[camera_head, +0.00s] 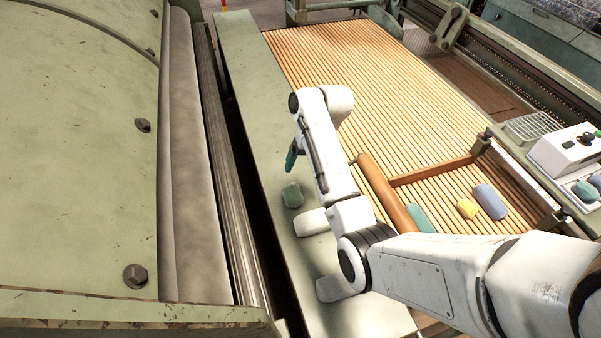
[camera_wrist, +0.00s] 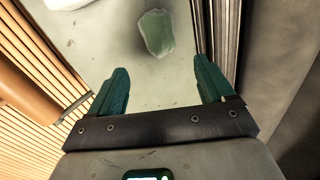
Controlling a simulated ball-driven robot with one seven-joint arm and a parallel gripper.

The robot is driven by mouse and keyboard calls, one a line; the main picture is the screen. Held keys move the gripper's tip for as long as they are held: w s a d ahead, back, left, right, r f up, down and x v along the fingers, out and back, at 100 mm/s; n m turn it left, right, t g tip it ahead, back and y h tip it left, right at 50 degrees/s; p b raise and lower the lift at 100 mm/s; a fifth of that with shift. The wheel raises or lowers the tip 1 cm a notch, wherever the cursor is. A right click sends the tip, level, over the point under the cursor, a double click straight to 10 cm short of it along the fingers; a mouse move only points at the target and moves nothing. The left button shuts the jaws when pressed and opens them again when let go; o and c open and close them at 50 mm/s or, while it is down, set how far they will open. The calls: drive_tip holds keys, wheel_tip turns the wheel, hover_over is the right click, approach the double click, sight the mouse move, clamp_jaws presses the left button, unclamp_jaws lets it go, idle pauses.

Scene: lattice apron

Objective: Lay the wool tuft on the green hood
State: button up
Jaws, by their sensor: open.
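A small green tuft-like lump (camera_head: 292,195) lies on the pale green ledge (camera_head: 250,100). It also shows in the wrist view (camera_wrist: 156,32), beyond and between my fingertips. My gripper (camera_head: 291,158) is open and empty above the ledge, apart from the lump; its teal fingers also show in the wrist view (camera_wrist: 162,68). The large green hood (camera_head: 75,150), a bolted metal cover, fills the left of the head view, across a grey roller from the ledge. Its visible top bears only bolts.
Whitish lumps (camera_head: 312,222) (camera_head: 335,287) lie on the ledge nearer the front. Teal (camera_head: 420,218), yellow (camera_head: 467,208) and blue (camera_head: 490,202) pieces lie on the wooden slats. The grey roller (camera_head: 195,160) and a dark gap separate ledge and hood. A brown bar (camera_head: 385,192) crosses the slats.

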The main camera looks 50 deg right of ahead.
drive_tip(key=s+a+f+n, duration=0.1)
drive_tip(key=s+a, duration=0.2)
drive_tip(key=s+a+f+n+h, duration=0.1)
drive_tip(key=s+a+f, duration=0.1)
drive_tip(key=s+a, duration=0.1)
drive_tip(key=s+a+f+n+g, duration=0.1)
drive_tip(key=s+a, duration=0.2)
drive_tip(key=s, duration=0.1)
drive_tip(key=shift+s+a+f+h, duration=0.25)
drive_tip(key=shift+a+f+h, duration=0.1)
drive_tip(key=shift+a+h, duration=0.05)
drive_tip(key=s+a+n, duration=0.1)
drive_tip(key=s+a, duration=0.2)
drive_tip(key=s, duration=0.1)
drive_tip(key=s+a+r+n, duration=0.1)
drive_tip(key=s+a+n, duration=0.1)
drive_tip(key=s, duration=0.3)
drive_tip(key=s+a+n+h, duration=0.1)
drive_tip(key=s+a, duration=0.2)
drive_tip(key=s, duration=0.2)
drive_tip(key=shift+s+a+r+n, duration=0.1)
drive_tip(key=shift+a+r+n, duration=0.2)
drive_tip(key=shift+r, duration=0.1)
